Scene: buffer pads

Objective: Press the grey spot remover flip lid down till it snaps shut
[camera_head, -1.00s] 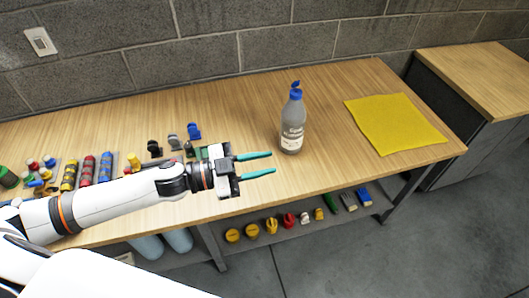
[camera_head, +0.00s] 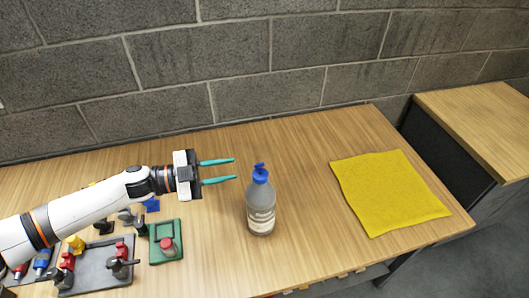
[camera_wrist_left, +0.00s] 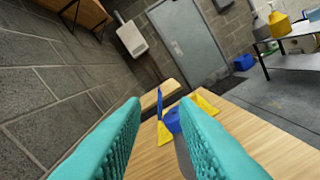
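The grey spot remover bottle (camera_head: 261,208) stands upright on the wooden table, with a white label and a blue cap. Its blue flip lid (camera_head: 259,166) is raised. In the left wrist view the raised lid (camera_wrist_left: 160,99) shows edge-on beyond the fingers, above the blue cap (camera_wrist_left: 172,121). My left gripper (camera_head: 234,171) is open, its teal fingers pointing right at about lid height in the picture, a short way left of the bottle. Nothing is between the fingers. Part of the bottle is hidden by a finger in the wrist view. My right gripper is not in view.
A yellow cloth (camera_head: 390,192) lies flat to the right of the bottle. A green block with a red-topped part (camera_head: 166,241) and a grey tray (camera_head: 95,275) with small parts sit at the left. The block wall runs behind. Table between bottle and cloth is clear.

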